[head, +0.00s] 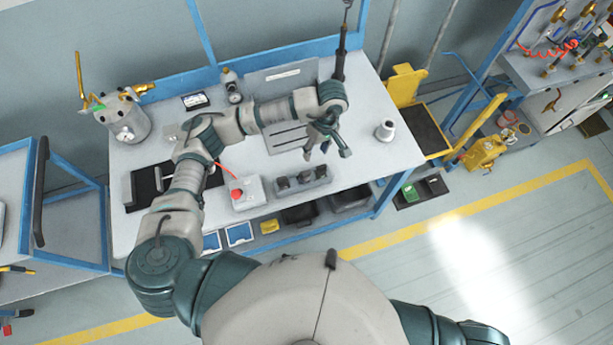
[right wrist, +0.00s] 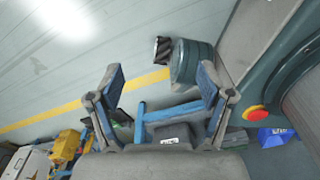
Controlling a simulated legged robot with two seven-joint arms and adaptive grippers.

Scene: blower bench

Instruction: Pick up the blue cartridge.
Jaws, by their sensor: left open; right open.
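I cannot pick out a blue cartridge with certainty in either view. Two blue-and-white flat pieces, a left one (head: 211,242) and a right one (head: 239,233), lie low at the bench's front edge in the head view. The right wrist view shows a small blue object (right wrist: 276,137) at the right; I cannot tell what it is. My left gripper (head: 325,142) is open and empty above the right half of the bench, left of a white cone-shaped part (head: 385,130). My right gripper (right wrist: 160,84) is open with nothing between its fingers, over the floor away from the bench top.
The white bench (head: 385,95) carries a metal canister (head: 127,118), a red-button box (head: 247,193), a grey block with dark slots (head: 302,181) and a black tray (head: 143,186). A yellow stand (head: 405,86) adjoins the bench's right side.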

